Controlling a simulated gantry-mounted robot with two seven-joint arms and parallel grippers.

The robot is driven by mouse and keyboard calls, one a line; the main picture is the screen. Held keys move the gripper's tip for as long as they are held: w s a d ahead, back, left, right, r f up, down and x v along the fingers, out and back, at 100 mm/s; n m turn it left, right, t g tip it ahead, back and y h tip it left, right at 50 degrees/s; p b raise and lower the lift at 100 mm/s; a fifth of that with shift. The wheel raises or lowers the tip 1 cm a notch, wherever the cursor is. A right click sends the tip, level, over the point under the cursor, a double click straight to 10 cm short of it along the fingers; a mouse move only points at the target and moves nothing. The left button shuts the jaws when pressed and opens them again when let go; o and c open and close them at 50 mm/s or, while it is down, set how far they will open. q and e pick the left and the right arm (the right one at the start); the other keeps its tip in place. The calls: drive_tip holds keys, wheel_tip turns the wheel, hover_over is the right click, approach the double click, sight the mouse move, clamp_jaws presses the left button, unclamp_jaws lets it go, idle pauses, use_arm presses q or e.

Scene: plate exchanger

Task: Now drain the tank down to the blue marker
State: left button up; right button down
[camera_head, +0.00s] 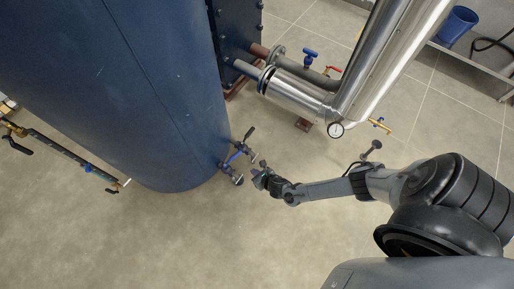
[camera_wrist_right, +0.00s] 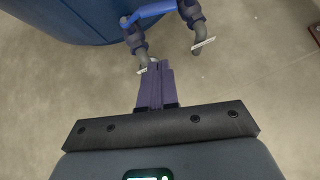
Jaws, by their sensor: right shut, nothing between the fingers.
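The tank (camera_head: 140,90) is a large dark blue cylinder that fills the upper left of the head view. A sight-gauge-like tube (camera_head: 62,154) with brass ends lies left of it, with a small blue marker (camera_head: 88,168) along its length. A blue pipe fitting with valves (camera_head: 238,153) sticks out from the tank's lower right side; it also shows at the top of the wrist view (camera_wrist_right: 152,11). My right gripper (camera_head: 259,170) is shut and empty, just right of this fitting. In the wrist view its fingertips (camera_wrist_right: 157,64) are close below a grey outlet; contact cannot be told.
Steel pipes (camera_head: 297,93) with a dial gauge (camera_head: 335,130) and a blue-handled valve (camera_head: 309,54) stand behind, right of the tank. A blue bucket (camera_head: 456,25) is at the far upper right. The tiled floor (camera_head: 200,240) in front is clear.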

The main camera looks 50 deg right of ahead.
drive_tip(key=w+d+f+b, duration=0.1)
drive_tip(key=w+f+b, duration=0.1)
drive_tip(key=w, duration=0.1)
drive_tip(key=b, duration=0.8)
approach(232, 159)
drive_tip(key=w+d+f, duration=0.3)
drive_tip(key=f, duration=0.2)
drive_tip(key=shift+d, duration=0.35)
drive_tip(key=shift+s+d, duration=0.1)
drive_tip(key=shift+s, duration=0.05)
